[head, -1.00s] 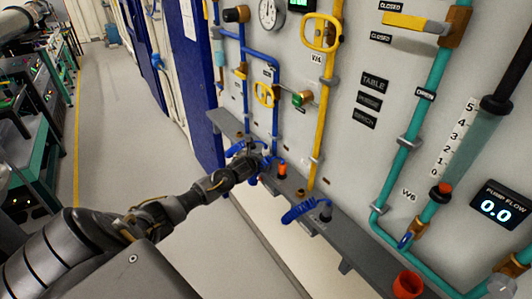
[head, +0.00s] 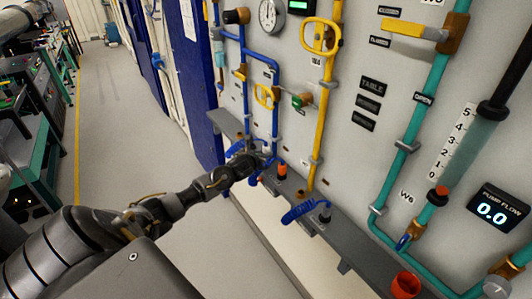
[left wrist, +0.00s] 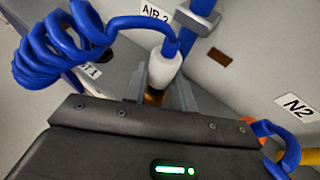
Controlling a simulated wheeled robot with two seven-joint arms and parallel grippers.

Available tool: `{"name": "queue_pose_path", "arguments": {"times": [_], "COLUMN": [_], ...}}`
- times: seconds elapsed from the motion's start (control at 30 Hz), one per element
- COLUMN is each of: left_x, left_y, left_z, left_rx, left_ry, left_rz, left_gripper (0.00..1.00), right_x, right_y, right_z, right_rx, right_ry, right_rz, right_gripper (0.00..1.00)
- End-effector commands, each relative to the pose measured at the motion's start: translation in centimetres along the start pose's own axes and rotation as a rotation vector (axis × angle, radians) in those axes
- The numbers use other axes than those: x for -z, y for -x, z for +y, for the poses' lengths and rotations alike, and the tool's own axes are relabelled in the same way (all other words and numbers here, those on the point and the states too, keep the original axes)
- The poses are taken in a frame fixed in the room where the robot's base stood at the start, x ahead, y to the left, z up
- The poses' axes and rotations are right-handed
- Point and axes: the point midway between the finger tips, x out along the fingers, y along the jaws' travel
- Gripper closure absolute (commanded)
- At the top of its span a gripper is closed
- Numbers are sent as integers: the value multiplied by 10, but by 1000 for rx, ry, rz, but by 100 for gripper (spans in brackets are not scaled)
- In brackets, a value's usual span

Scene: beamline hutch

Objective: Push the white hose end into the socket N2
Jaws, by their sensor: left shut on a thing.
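The white hose end (left wrist: 165,69) shows in the left wrist view with a blue coiled hose (left wrist: 62,45) running from its top. A brass part shows just below it. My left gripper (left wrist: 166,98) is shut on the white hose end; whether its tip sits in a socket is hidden. The N2 label (left wrist: 297,106) is to the right on the panel; the socket N2 cannot be made out. In the head view, my left gripper (head: 256,160) is at the grey shelf, left of the orange hose end, and covers the white one. My right gripper is out of view.
The grey shelf (head: 349,251) runs along the panel. The orange hose end (head: 282,169) stands close right of my gripper; a black hose end (head: 325,214) with blue coil stands farther right. An orange-red cup (head: 406,285) is nearer. Blue and yellow pipes (head: 323,105) rise behind.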

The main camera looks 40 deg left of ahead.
Motion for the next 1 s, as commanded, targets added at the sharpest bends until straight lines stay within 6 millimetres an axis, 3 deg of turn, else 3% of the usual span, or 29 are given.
{"name": "queue_pose_path", "arguments": {"times": [0.57, 1.0], "left_x": [-5, -24], "left_y": [2, 10], "left_z": [0, 0], "left_rx": [0, -1], "left_ry": [-1, -1], "left_rz": [0, 0], "left_gripper": [100, 100], "right_x": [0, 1], "right_y": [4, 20], "right_z": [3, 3], "right_rx": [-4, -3], "right_ry": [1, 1], "right_rz": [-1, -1], "right_gripper": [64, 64]}}
